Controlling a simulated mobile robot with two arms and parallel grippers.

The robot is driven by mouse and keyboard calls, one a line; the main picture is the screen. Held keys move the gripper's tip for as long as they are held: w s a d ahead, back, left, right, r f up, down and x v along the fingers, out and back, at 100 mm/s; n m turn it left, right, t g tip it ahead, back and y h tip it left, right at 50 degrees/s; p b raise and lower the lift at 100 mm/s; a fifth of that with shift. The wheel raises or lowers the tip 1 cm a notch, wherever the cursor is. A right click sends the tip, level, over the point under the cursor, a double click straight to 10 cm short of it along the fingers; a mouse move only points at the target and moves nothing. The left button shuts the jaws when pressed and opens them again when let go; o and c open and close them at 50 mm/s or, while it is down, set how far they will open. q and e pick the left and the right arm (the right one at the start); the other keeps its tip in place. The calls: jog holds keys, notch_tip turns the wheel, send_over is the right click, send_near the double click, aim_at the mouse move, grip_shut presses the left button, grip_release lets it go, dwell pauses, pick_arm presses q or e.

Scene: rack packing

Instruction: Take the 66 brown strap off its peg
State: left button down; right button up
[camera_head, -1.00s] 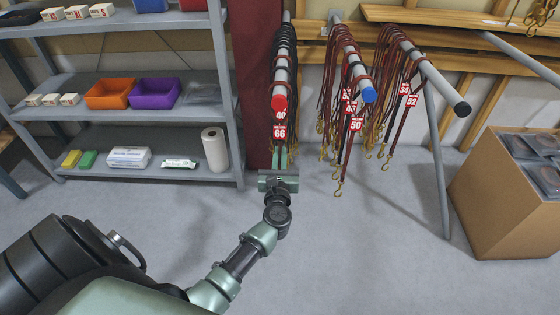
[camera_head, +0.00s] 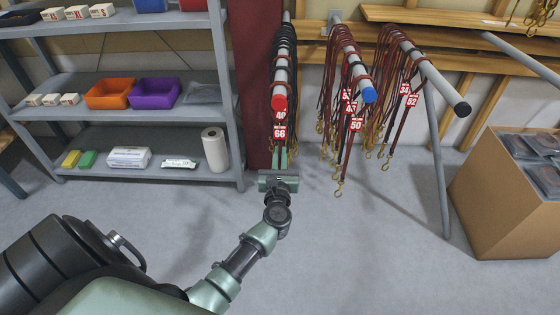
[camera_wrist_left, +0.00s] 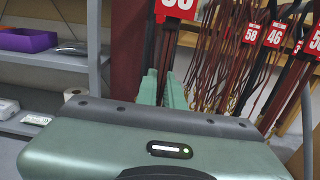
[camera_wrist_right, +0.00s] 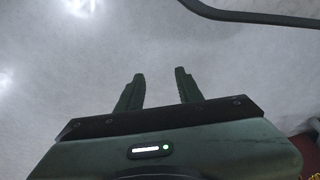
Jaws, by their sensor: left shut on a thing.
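The 66 tag (camera_head: 280,133) is red with white figures. It hangs below the red-tipped peg (camera_head: 280,102), under a 40 tag (camera_head: 280,115). My left gripper (camera_head: 281,152) points up just below the 66 tag. In the left wrist view, a brown strap (camera_wrist_left: 166,48) runs down from a partly cut-off red tag (camera_wrist_left: 178,8) to between the left fingers (camera_wrist_left: 166,82), which are shut on it. The strap's loop on the peg is hard to pick out among dark straps. My right gripper (camera_wrist_right: 160,80) is open and empty in the right wrist view.
A blue-tipped peg (camera_head: 369,95) and a black-tipped peg (camera_head: 461,108) with brown straps and brass clips stand to the right. A grey shelf (camera_head: 215,95) is close on the left. A cardboard box (camera_head: 500,205) stands at the right. The floor in front is clear.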

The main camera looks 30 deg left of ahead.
aim_at(280, 148)
pick_arm(q)
jog(key=shift+r, duration=0.1)
dwell(0.3)
